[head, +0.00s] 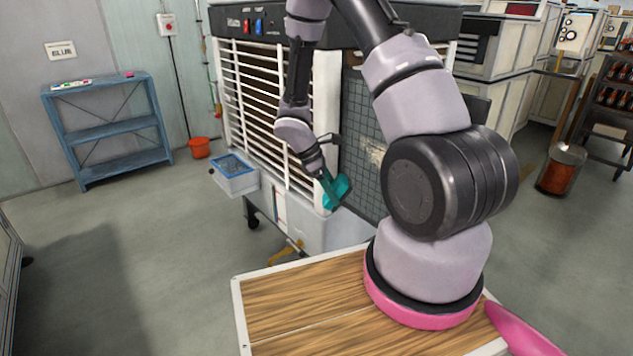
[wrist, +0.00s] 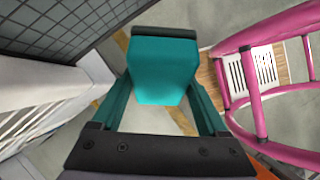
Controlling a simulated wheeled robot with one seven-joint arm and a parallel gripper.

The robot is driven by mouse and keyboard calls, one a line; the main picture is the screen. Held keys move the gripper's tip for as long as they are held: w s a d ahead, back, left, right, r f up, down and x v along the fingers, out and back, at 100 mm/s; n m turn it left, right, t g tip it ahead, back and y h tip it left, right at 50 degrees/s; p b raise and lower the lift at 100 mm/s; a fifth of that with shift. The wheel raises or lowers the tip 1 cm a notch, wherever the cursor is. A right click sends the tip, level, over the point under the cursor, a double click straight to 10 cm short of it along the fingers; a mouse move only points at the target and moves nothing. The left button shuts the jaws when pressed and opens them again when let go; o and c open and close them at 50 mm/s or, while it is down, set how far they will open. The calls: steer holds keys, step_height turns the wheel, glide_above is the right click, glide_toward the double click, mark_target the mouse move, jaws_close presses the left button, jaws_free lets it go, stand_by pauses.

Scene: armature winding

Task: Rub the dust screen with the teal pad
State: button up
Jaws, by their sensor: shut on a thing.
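The dust screen (head: 362,120) is a dark grid panel on the right-hand face of a large white cooler. A pale dusty patch (head: 375,152) shows on it, partly hidden behind my arm. My gripper (head: 328,178) is shut on the teal pad (head: 336,191), near the cooler's corner and low beside the screen. In the wrist view the teal pad (wrist: 163,70) sits between the fingers, with a dark strip along its far edge. The screen (wrist: 65,28) fills the upper left there, and the pad appears apart from it.
The cooler's white louvred face (head: 262,105) and corner post (head: 327,105) stand close to my gripper. A small white box with a blue rim (head: 234,178) juts out at the left. A blue shelf (head: 108,130) and orange bucket (head: 199,148) stand farther left. Floor at left is clear.

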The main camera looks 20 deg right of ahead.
steer(key=w+d+r+n+t+h, duration=0.1)
steer(key=w+d+n+t+h, duration=0.5)
steer(key=w+d+n, duration=0.2)
steer(key=shift+w+d+r, duration=0.15)
steer(key=shift+w+d, duration=0.6)
steer(key=shift+w, duration=0.5)
steer(key=shift+w+d, duration=0.3)
steer(key=shift+d, duration=0.55)
steer(key=shift+s+d, duration=0.3)
steer(key=shift+s, duration=0.65)
steer(key=shift+s+d, duration=0.25)
steer(key=shift+s, duration=0.65)
steer(key=shift+s+d, duration=1.4)
steer(key=shift+s, duration=2.15)
steer(key=shift+s+d, duration=1.4)
steer(key=shift+s, duration=2.1)
steer(key=w+a, duration=0.3)
steer(key=w, duration=0.4)
steer(key=shift+w, duration=0.15)
